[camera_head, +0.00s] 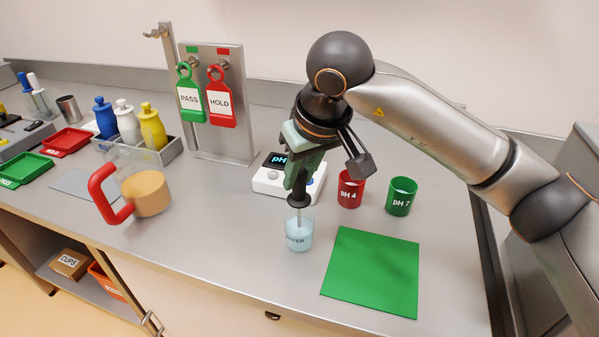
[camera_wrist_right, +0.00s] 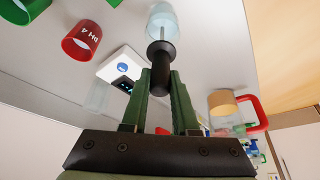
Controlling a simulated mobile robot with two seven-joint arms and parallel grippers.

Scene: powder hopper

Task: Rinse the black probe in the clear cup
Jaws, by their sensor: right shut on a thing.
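The black probe (camera_head: 300,194) is held upright, thin shaft down, in my right gripper (camera_head: 299,180). The clear cup (camera_head: 299,239), with a dark label reading WATER and pale blue contents, stands on the counter directly below it. The shaft's lower part shows within the cup's outline; I cannot tell how deep it reaches. In the right wrist view my right gripper (camera_wrist_right: 160,78) has its green fingers closed on the black probe handle (camera_wrist_right: 161,52), with the clear cup (camera_wrist_right: 162,20) beyond. My left gripper is not in view.
A red pH 4 cup (camera_head: 350,191) and green pH 7 cup (camera_head: 401,198) stand right of the pH meter (camera_head: 272,185). A green mat (camera_head: 372,275) lies front right. A red-handled jug (camera_head: 148,193) stands left. The counter left of the clear cup is free.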

